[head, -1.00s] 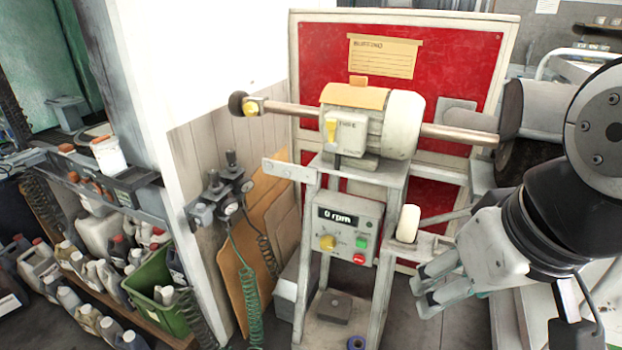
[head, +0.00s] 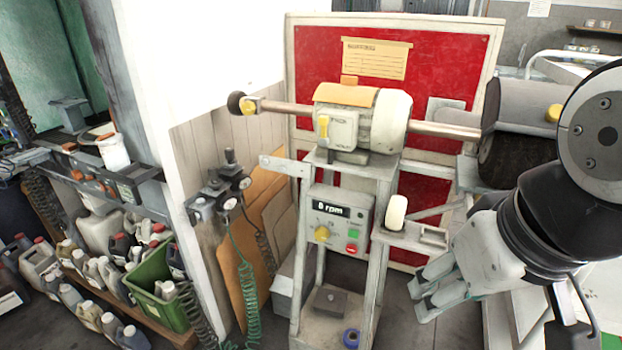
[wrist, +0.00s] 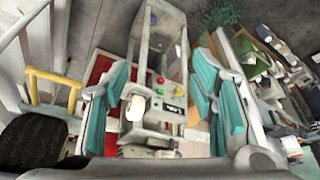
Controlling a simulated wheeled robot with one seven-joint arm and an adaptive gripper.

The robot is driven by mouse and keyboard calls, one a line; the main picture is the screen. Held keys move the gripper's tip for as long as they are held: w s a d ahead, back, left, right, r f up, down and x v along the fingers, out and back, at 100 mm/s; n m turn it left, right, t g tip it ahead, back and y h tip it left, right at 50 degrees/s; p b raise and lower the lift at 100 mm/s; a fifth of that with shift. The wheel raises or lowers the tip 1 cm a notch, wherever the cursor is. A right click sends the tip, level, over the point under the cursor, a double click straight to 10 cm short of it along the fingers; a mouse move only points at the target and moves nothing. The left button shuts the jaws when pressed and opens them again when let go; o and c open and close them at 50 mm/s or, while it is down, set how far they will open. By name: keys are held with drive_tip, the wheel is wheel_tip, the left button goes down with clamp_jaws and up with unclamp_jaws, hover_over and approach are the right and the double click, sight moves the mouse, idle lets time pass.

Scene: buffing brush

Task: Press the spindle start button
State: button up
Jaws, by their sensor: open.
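The spindle start button is probably the small green button (head: 353,235) on the grey control panel (head: 333,207), above a red button (head: 351,248) and right of a yellow knob (head: 321,233). The panel's display reads 0 rpm or similar. The panel sits on the stand under the buffing motor (head: 362,120). My gripper (head: 432,288) is open and empty, to the right of the panel and lower than it, apart from it. In the wrist view the control panel (wrist: 171,95) with its buttons shows between my spread fingers.
A white wheel (head: 397,212) stands on a side bracket right of the panel. The spindle (head: 445,130) and a dark brush (head: 515,160) are above my gripper. Bottles and a green crate (head: 160,302) lie at left. The floor before the stand is partly clear.

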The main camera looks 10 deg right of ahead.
clamp_jaws()
idle(1.1)
